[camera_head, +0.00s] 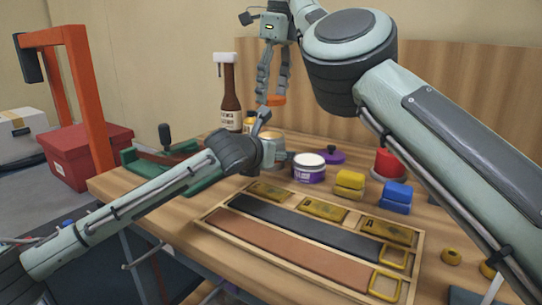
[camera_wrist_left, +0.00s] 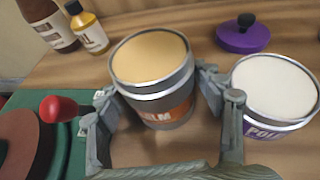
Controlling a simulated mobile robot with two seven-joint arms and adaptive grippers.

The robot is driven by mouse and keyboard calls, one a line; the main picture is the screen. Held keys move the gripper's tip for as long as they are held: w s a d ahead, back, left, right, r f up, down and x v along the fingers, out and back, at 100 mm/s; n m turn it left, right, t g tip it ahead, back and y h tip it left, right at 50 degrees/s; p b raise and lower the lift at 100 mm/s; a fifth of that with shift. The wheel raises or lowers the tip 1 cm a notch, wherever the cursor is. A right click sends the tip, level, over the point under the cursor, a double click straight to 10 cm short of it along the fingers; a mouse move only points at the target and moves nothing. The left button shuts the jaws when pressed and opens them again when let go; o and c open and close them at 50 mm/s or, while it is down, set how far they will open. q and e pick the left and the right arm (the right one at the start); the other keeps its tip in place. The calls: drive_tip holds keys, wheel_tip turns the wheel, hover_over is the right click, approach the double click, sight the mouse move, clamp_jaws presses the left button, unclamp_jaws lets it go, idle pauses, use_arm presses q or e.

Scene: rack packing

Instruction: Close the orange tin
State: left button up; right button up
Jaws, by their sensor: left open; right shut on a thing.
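The orange tin (camera_wrist_left: 165,100) is a silver can with an orange label, uncovered, with tan contents showing. It stands upright on the bench and is partly hidden by my left gripper in the head view (camera_head: 270,138). My left gripper (camera_wrist_left: 160,88) is open, with one finger on each side of the tin; I cannot tell whether they touch it. My right gripper (camera_head: 273,97) points down, shut on the orange lid (camera_head: 276,100), and holds it in the air above the tin. The lid is not in the left wrist view.
The uncovered purple tin (camera_head: 308,170) stands close to the right, with its purple lid (camera_head: 331,155) behind it. Brown (camera_head: 230,100) and yellow (camera_wrist_left: 88,32) bottles stand behind. A green device (camera_head: 170,160) is left; yellow (camera_head: 350,183) and blue (camera_head: 397,196) blocks and a wooden tray (camera_head: 421,270) are right and front.

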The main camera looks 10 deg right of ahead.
use_arm(q)
drive_tip(key=c, duration=1.5)
drive_tip(key=shift+o, duration=0.2)
use_arm(e)
hover_over(271, 135)
drive_tip(key=shift+d+f, duration=0.2)
drive_tip(key=shift+f, duration=2.3)
drive_tip(key=shift+f, duration=0.1)
drive_tip(key=shift+f, duration=0.8)
use_arm(q)
clamp_jaws()
use_arm(e)
drive_tip(key=shift+f, duration=0.6)
